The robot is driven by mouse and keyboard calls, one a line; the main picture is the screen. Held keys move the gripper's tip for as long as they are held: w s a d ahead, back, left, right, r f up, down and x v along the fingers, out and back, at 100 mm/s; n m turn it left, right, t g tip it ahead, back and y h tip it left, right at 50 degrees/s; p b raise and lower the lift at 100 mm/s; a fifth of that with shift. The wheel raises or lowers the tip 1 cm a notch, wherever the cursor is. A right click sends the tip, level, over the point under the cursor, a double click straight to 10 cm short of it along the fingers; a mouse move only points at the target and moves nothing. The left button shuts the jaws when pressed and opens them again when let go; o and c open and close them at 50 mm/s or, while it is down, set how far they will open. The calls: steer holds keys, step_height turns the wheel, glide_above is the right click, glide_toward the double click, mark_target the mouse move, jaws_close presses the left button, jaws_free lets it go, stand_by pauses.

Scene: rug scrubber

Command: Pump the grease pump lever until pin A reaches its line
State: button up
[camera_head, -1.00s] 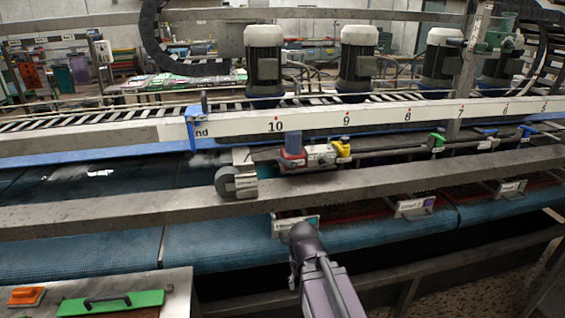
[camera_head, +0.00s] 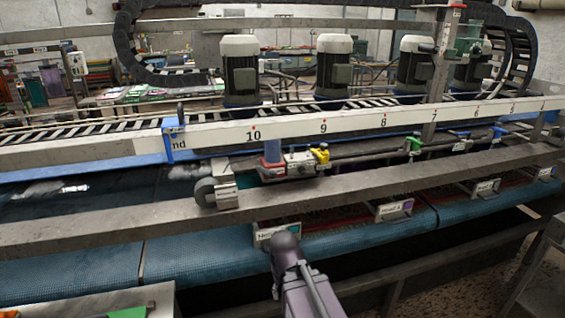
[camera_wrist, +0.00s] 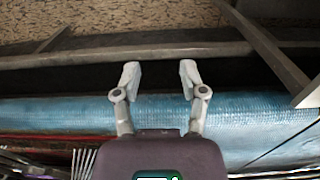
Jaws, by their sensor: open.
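My gripper (camera_wrist: 158,75) shows in the wrist view with its two grey fingers apart and nothing between them. It hangs over the blue belt roller, with a dark gap, a metal beam and speckled floor beyond. In the head view my arm's dark end reaches up from the bottom middle; the fingers are hidden there. A green-and-grey fitting (camera_head: 468,40) on an upright post at the upper right may be the grease pump, but I cannot tell for sure. It is far from my gripper. I cannot make out a lever, pin A or its line.
A long grey rail (camera_head: 350,190) crosses in front of the machine. Behind it runs a white numbered scale beam (camera_head: 350,122) with several motors (camera_head: 240,68) behind. A blue belt (camera_head: 90,258) lies below. Label plates (camera_head: 394,211) stick out along the front. Speckled floor shows at lower right.

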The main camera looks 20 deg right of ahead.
steer(key=shift+w, duration=0.1)
steer(key=c, duration=0.3)
steer(key=shift+w+d, duration=0.1)
steer(key=shift+w, duration=0.05)
jaws_close()
steer(key=w+d+r+m+t+h, duration=0.25)
steer(key=w+r+m+h, duration=0.25)
steer(key=w+r+h, duration=0.85)
steer(key=w+a+r+m+t+h, duration=0.1)
steer(key=w+a+r+m+h, duration=0.1)
steer(key=w+a+r+h, duration=0.2)
steer(key=w+a+r+m+t+h, duration=0.2)
steer(key=w+a+r+h, duration=0.2)
steer(key=a+r, duration=0.5)
steer(key=shift+w+r+m+h, duration=0.25)
steer(key=shift+r+m+h, duration=0.2)
steer(key=shift+h, duration=0.2)
